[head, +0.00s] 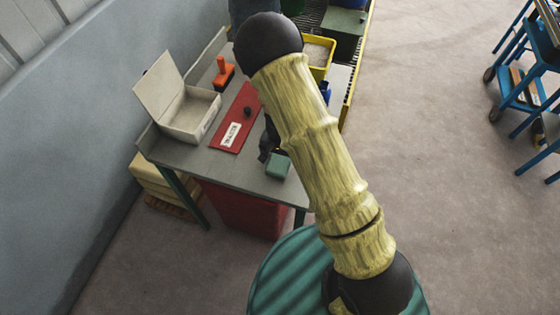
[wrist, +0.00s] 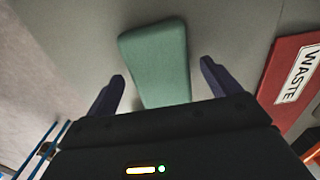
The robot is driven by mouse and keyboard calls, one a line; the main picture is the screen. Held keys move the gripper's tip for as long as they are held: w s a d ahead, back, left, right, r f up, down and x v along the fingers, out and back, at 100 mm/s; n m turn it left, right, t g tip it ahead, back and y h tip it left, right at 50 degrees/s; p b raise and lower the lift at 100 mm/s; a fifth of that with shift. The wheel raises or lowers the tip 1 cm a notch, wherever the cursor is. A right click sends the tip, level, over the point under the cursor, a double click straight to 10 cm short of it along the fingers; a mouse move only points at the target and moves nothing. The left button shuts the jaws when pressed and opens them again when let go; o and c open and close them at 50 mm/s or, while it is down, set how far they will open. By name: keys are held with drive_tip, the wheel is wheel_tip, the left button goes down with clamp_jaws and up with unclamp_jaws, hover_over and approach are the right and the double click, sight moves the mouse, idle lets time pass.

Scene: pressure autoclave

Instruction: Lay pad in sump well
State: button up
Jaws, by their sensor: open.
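A green rounded pad (head: 278,165) lies near the front edge of the grey table; it also shows in the wrist view (wrist: 155,60), as a long block. My gripper (wrist: 160,88) is open and empty, with its dark fingers apart on either side of the pad's near part. I cannot tell whether the fingers have come down to the pad's level. I cannot make out a sump well in either view.
The grey table (head: 185,158) holds an open cream box (head: 183,117), a red WASTE board (head: 229,136) with a dark knob, and an orange-handled item (head: 223,70). A yellow-rimmed bin (head: 329,43) stands behind. A blue cart (head: 515,92) is at right; the floor between is clear.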

sight(279, 160)
drive_tip(key=shift+c, duration=0.4)
drive_tip(key=shift+w, duration=0.1)
drive_tip(key=c, duration=1)
drive_tip(key=shift+c, duration=0.2)
wheel_tip(279, 160, up, 18)
